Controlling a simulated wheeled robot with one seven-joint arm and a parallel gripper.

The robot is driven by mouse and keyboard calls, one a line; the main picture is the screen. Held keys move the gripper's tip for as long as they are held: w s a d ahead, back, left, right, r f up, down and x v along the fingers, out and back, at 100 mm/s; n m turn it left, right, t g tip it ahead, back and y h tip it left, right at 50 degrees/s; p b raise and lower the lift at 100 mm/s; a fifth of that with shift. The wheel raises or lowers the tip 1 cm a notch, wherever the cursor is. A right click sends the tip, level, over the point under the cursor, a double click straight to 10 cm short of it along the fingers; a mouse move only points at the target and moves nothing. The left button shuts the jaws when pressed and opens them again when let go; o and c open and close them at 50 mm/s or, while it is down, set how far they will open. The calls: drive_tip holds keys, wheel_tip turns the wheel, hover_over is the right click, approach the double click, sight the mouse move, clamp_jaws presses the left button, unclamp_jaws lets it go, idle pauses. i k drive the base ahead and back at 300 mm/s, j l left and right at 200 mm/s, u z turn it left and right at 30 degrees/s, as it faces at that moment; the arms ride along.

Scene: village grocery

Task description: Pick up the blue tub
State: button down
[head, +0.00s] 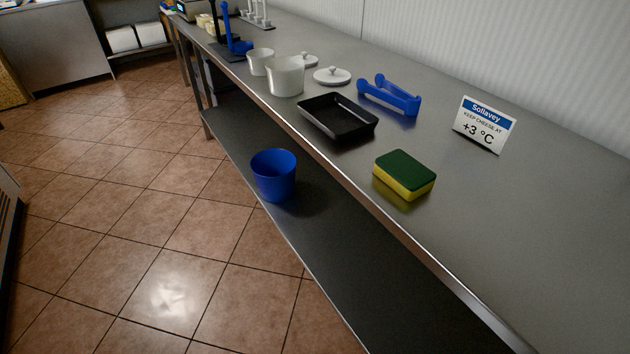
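The blue tub (274,176) is a round, open-topped container. It stands upright on the lower shelf (330,235) of the long metal counter, close to the shelf's front edge. The worktop above does not cover it in the head view, and its inside looks empty as far as I can see. My gripper is not in the head view.
The tiled floor (150,220) left of the counter is clear.

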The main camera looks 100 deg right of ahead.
sight(273, 169)
drive_tip(key=z, duration=0.9)
drive_tip(key=i+z, duration=0.1)
drive_tip(key=z, duration=0.35)
drive_tip(key=j+z, duration=0.1)
drive_tip(key=z, duration=1.25)
drive_tip(key=j+z, duration=0.1)
drive_tip(key=z, duration=0.35)
drive_tip(key=i+j+u, duration=0.35)
drive_tip(key=i, duration=0.4)
drive_tip(key=i+u, duration=0.4)
drive_tip(key=i, duration=0.35)
drive_tip(key=i+l+u, duration=0.1)
drive_tip(key=i+u, duration=0.25)
drive_tip(key=i, duration=0.45)
